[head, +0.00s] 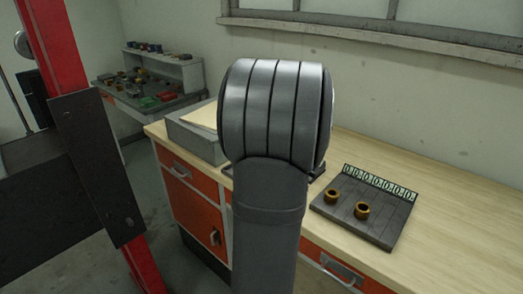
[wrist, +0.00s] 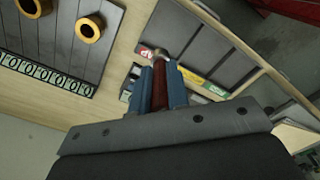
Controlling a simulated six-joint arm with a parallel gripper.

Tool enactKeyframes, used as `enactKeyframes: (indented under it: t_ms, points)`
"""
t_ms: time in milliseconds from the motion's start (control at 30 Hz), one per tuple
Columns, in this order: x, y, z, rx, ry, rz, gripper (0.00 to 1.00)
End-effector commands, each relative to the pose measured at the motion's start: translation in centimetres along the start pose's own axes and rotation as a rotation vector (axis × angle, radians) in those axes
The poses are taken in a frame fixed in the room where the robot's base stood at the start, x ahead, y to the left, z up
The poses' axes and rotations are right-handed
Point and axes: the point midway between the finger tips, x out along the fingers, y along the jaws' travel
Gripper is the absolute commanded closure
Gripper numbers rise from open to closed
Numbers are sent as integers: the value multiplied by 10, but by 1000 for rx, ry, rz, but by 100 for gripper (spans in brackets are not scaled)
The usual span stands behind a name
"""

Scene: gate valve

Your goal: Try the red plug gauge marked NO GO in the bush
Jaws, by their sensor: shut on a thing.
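In the wrist view my gripper (wrist: 160,76) is shut on a dark red handle, the red plug gauge (wrist: 160,97), between its blue fingers. A bright metal end (wrist: 165,50) shows past the fingertips. The NO GO mark cannot be read. Two brass bushes stand apart on a dark grooved board: a nearer one (head: 362,210) and a farther one (head: 333,197). Both also show at the upper left of the wrist view, one (wrist: 90,27) and the other (wrist: 33,6) cut by the edge. The gauge is clear of both. In the head view my arm hides the gripper and gauge.
The dark board (head: 390,232) has a numbered strip (head: 378,182) along its back. A grey tray (head: 190,138) is at the bench's left end. In the wrist view a compartmented grey holder (wrist: 205,45) with coloured labels lies beyond the fingers. The wooden bench top (head: 450,225) is clear at right.

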Motion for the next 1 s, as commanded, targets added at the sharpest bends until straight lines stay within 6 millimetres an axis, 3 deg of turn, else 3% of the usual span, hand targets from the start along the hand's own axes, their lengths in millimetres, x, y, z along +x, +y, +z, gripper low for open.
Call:
enactKeyframes:
  t_ms: [33,200,400,667,1000]
  points:
    - [-1,23,8,10,1,0,100]
    - [-4,77,31,7,0,0,100]
    - [-6,110,49,1,0,0,100]
    - [3,117,54,-2,-2,-1,100]
    - [33,117,53,-2,-2,-1,100]
